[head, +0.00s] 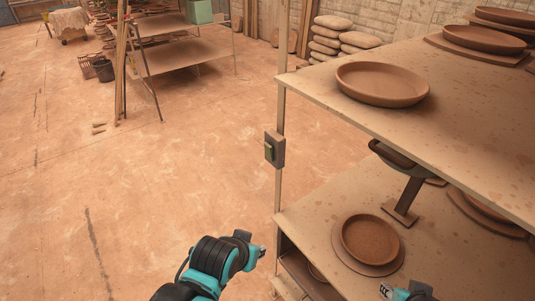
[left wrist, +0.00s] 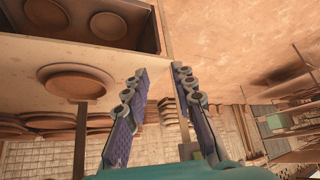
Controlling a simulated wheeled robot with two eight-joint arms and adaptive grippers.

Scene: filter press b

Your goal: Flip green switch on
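The green switch (head: 268,152) sits on a dark box (head: 276,146) fixed to the slim upright post at the shelf's front corner. Which position it is in is too small to tell. My left gripper (head: 259,251) is below the switch and slightly left of it in the head view, apart from it. In the left wrist view its two fingers (left wrist: 160,75) are spread open with nothing between them. I cannot make out the switch in that view. My right gripper (head: 386,291) shows only partly at the bottom edge, in front of the lower shelf; its opening is unclear.
The wooden shelf's upper board (head: 310,86) holds a clay dish (head: 383,83). Its lower board (head: 310,220) holds a round clay dish (head: 370,239) and a dark stand (head: 408,197). Open floor lies left of the post. A table (head: 180,58) stands farther back.

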